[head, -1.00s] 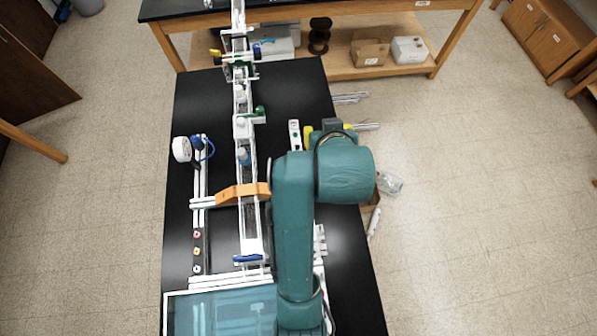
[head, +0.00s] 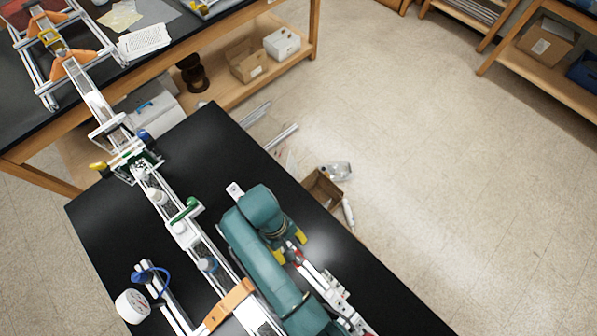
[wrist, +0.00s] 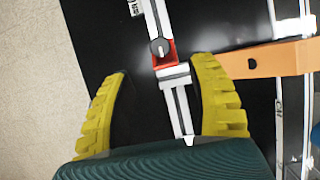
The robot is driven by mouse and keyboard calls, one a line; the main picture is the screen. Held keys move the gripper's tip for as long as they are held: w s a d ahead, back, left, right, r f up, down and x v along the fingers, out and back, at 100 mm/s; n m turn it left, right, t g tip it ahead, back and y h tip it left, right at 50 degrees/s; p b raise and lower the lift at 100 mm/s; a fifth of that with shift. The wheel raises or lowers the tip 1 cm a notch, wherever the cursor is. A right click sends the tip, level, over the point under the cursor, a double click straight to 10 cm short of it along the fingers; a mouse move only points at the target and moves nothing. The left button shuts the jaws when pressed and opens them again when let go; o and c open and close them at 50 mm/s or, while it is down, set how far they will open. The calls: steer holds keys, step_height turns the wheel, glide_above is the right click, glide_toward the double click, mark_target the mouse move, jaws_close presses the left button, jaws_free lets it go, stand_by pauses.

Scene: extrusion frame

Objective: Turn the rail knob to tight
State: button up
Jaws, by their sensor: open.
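The knob (wrist: 159,47) shows in the wrist view as a small dark round cap with a light pointer mark. It sits on a white rail (wrist: 152,18) beside a red block (wrist: 168,60). My gripper (wrist: 163,68) is open, with one yellow finger on each side of the rail. The knob lies just beyond the fingertips, roughly midway between them, and nothing is held. The knob cannot be made out there.
An orange bracket (wrist: 270,60) lies close to the right finger; it also shows in the head view (head: 230,303). A long track with a green lever (head: 185,210) runs left of my arm. Bare black tabletop (head: 345,245) lies to the right, with a box (head: 322,188) beyond.

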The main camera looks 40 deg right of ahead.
mark_target(299, 260)
steer(key=x, duration=0.9)
steer(key=shift+f+p, duration=0.2)
steer(key=shift+p, duration=0.15)
jaws_close()
